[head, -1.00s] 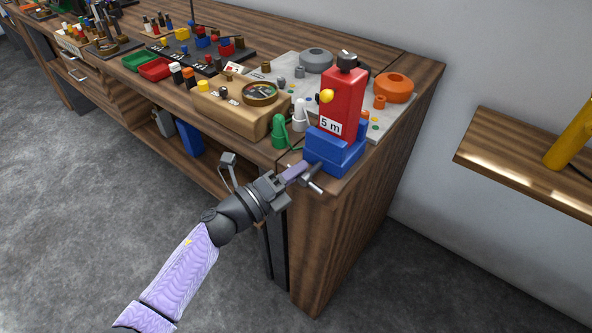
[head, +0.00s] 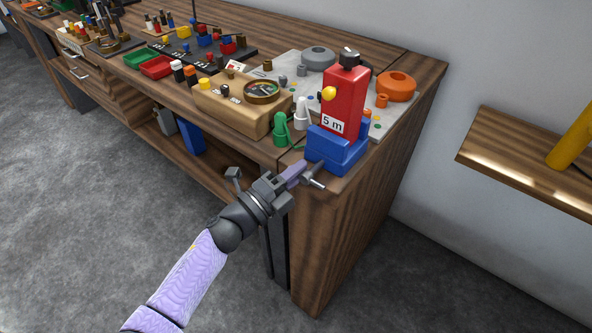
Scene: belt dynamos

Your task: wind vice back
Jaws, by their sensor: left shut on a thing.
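The blue vice (head: 337,150) stands at the front right corner of the workbench. A red block labelled "5 m" (head: 344,104) with a yellow knob on its side and a dark cap on top sits upright in it. The vice's grey handle (head: 314,178) sticks out at the front, below the blue body. My left gripper (head: 298,174) is at this handle, with its purple fingers shut on it; the exact contact is small and partly hidden. My right gripper is not in view.
A wooden block with a round gauge (head: 262,92) stands left of the vice, with green (head: 281,130) and white (head: 302,113) small items between. Orange (head: 396,86) and grey (head: 318,58) rings lie behind on a grey mat. A wooden shelf (head: 500,150) is at right.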

